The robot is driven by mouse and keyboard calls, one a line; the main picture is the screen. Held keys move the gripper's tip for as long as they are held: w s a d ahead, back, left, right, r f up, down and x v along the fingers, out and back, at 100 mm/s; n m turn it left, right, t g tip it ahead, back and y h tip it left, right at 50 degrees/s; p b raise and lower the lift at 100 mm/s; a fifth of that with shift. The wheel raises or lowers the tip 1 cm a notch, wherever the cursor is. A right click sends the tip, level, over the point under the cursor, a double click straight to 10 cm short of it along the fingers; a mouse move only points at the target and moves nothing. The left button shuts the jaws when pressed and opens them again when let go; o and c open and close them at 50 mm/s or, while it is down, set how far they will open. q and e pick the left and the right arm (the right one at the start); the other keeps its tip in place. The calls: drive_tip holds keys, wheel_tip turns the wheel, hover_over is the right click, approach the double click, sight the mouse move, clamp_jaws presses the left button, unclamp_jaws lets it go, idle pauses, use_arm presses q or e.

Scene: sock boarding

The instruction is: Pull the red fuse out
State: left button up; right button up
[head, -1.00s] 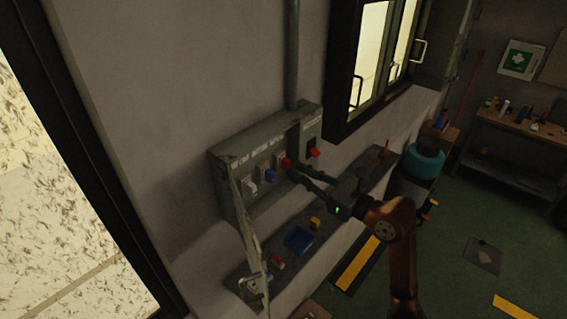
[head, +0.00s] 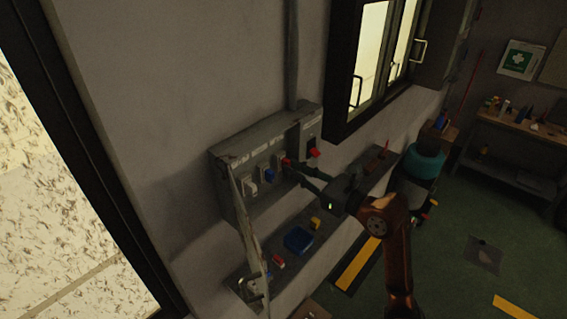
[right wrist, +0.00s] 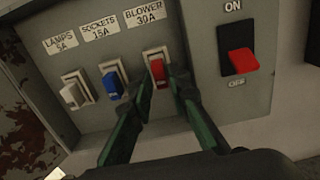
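The red fuse (right wrist: 157,72) sits in its holder under the label "BLOWER 30A" in the grey fuse box (head: 222,179) on the wall. In the head view the fuse is small and partly behind my fingers. My right gripper (right wrist: 162,80) reaches in with its green fingers on either side of the red fuse, tips at the lower part of the fuse. A narrow gap seems to show on the right side, and I see no clear grip. It also shows in the head view (head: 288,169). My left gripper is not in view.
A blue fuse (right wrist: 113,84) and a white fuse (right wrist: 72,96) stand left of the red one. A red-lever switch (right wrist: 243,62) marked ON and OFF is to its right. The box door (head: 250,232) hangs open. A shelf below holds a blue tray (head: 298,239) and loose fuses.

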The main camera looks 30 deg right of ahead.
drive_tip(key=shift+x, duration=1.05)
drive_tip(key=shift+s, duration=0.15)
idle(0.4)
drive_tip(key=shift+c, duration=0.2)
clamp_jaws()
